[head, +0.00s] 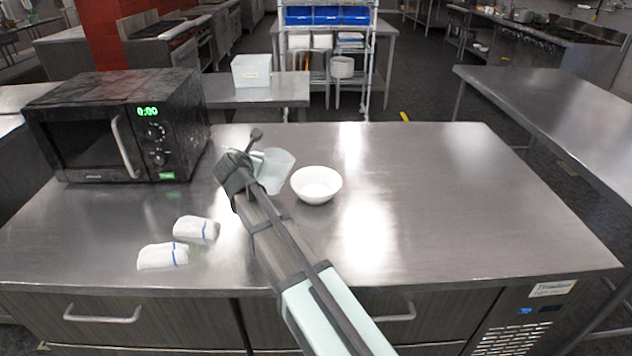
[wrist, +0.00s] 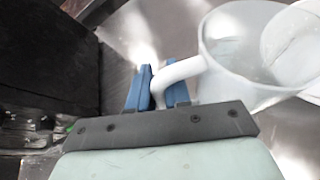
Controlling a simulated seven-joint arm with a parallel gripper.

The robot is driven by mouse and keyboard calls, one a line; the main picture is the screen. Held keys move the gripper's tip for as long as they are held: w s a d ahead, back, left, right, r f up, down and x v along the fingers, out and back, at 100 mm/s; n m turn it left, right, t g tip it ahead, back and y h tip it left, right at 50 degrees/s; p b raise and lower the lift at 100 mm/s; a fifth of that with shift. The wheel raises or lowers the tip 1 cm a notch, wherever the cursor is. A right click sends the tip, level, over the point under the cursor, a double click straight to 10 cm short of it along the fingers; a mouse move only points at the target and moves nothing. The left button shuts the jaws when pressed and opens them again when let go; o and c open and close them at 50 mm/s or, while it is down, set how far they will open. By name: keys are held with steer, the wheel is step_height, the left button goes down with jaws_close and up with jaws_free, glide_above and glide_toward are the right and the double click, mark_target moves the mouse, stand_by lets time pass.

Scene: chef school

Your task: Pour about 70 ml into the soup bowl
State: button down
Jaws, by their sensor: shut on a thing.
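A white soup bowl (head: 316,185) stands upright on the steel counter, just right of my gripper in the head view. It shows in part at the right edge of the wrist view (wrist: 290,40). A pale, see-through jug (head: 275,170) is beside the bowl on its left. In the wrist view my gripper (wrist: 163,88) has its blue fingers shut on the handle of the jug (wrist: 240,45). The jug's mouth faces the wrist camera and its rim overlaps the bowl in that view. How much liquid it holds is not clear. My arm hides part of the jug in the head view.
A black microwave (head: 118,125) stands at the left of the counter. Two rolled white cloths (head: 196,229) lie in front of it, left of my arm. The counter (head: 470,200) is clear to the right of the bowl.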

steer(key=shift+a+f+n+h, duration=0.35)
steer(key=shift+a+f+n, duration=0.05)
steer(key=shift+f, duration=0.35)
steer(key=shift+a+f+n+h, duration=0.3)
steer(key=shift+a+f+n, duration=0.1)
steer(key=shift+f, duration=0.3)
steer(key=shift+a+f+n+h, duration=0.35)
steer(key=shift+a+f+n, duration=0.05)
steer(key=shift+f, duration=0.35)
